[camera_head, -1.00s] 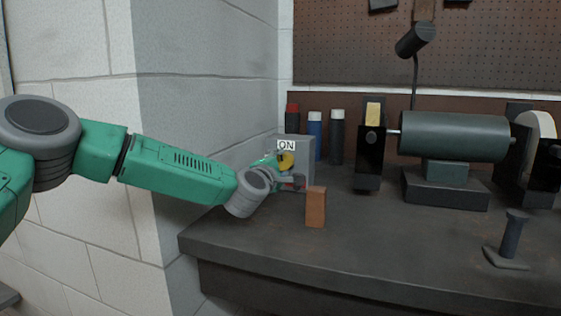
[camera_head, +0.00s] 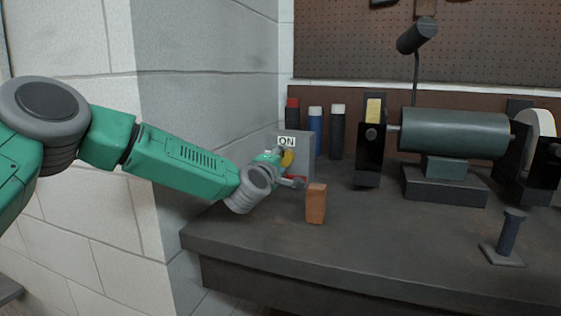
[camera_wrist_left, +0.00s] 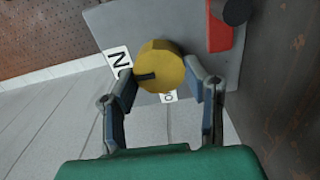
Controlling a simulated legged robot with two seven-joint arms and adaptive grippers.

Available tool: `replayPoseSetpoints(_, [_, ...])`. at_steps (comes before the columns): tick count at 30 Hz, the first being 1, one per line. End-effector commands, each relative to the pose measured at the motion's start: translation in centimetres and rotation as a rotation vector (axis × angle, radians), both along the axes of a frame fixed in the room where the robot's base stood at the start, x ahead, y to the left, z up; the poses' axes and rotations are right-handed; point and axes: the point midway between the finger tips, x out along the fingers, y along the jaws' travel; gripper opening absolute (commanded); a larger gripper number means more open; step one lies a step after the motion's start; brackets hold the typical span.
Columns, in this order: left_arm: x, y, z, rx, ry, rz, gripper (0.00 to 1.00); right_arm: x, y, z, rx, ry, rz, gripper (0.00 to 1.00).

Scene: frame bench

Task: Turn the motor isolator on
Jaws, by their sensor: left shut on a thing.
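The motor isolator is a grey box (camera_head: 306,150) at the back left of the bench, with a white ON label (camera_head: 287,142) and a round yellow knob (camera_head: 288,159). In the left wrist view the yellow knob (camera_wrist_left: 165,62) has a dark mark at its left edge, pointing between the partly hidden ON label (camera_wrist_left: 117,60) and a lower white label (camera_wrist_left: 168,97). My left gripper (camera_wrist_left: 164,84) has one finger on each side of the knob and is shut on it. In the head view this gripper (camera_head: 287,172) partly hides the box front. My right gripper is not in view.
An orange-brown block (camera_head: 316,204) stands just right of my left gripper. A bench grinder (camera_head: 452,134) and a small dark stand (camera_head: 510,236) are farther right. Several bottles (camera_head: 315,132) stand behind the isolator. A wall corner is at left. The bench front is clear.

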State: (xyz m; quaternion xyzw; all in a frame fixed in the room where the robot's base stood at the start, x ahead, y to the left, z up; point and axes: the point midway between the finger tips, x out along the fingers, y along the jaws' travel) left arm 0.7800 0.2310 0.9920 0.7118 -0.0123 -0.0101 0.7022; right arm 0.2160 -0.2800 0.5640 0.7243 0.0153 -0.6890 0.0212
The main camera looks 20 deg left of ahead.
Motion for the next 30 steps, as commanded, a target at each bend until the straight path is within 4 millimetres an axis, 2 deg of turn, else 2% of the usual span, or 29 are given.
replayPoseSetpoints(1, [-0.1,-0.3,-0.5,0.003,0.01,-0.008,0.12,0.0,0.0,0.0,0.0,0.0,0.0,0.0])
replayPoseSetpoints(2, [-0.1,-0.3,-0.5,0.003,0.01,-0.008,0.51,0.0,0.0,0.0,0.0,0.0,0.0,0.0])
replayPoseSetpoints(3, [-0.1,-0.3,-0.5,0.003,0.01,-0.009,0.61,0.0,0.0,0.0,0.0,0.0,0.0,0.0])
replayPoseSetpoints(13, [-0.2,-0.1,-0.2,0.0,0.005,-0.004,0.61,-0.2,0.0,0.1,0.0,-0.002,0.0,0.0])
replayPoseSetpoints(17, [-1.2,-0.1,-0.2,0.0,0.006,-0.005,0.61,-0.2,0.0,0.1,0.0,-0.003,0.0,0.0])
replayPoseSetpoints(30, [-9.4,0.2,-0.4,0.0,0.008,-0.007,0.61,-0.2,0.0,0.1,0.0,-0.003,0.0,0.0])
